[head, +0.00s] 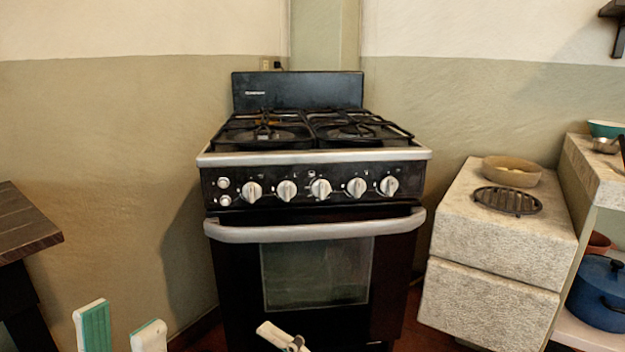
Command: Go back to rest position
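My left gripper (121,316) shows at the bottom left of the head view. A white part with a grey joint (283,337) shows at the bottom centre, in front of the oven door. It looks like part of my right gripper, but too little shows to tell its opening. The rest of both arms is out of view.
A black gas stove (320,237) stands ahead. A dark wooden table (26,222) is at the left edge. At right, a stone block (500,235) bears a bowl (511,171) and a round grate (507,201). A blue pot (600,293) sits on a low shelf.

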